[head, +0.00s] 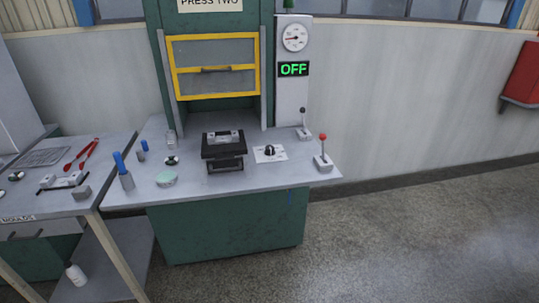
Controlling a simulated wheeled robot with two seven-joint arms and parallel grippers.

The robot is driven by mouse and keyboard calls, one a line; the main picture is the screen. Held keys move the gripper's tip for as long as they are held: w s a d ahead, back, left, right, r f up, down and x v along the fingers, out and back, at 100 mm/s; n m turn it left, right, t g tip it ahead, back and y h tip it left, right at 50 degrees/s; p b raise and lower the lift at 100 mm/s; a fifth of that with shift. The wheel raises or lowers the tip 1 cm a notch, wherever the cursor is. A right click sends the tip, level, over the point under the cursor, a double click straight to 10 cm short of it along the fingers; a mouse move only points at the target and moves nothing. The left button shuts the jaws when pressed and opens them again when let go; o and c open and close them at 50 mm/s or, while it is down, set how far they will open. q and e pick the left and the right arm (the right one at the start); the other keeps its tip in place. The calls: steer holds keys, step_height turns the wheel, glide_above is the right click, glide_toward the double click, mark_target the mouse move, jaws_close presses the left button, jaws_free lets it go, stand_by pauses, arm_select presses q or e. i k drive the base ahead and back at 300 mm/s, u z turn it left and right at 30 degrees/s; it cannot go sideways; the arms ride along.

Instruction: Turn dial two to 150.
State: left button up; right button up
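The sign reading "PRESS TWO" (211,3) is at the top of the green press. A black knob on a white marked plate (261,158) sits on the press table, right of the black mould block (223,150). It looks like the dial; its setting is too small to read. Neither of my grippers is in view.
A red-knobbed lever (323,155) and a black-knobbed lever (303,125) stand right of the dial. The yellow-framed guard (215,66) is above the table. The floor at right is clear.

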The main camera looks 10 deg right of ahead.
mark_target(270, 149)
steer(key=u, duration=0.75)
steer(key=i, duration=1.1)
steer(key=z, duration=1.7)
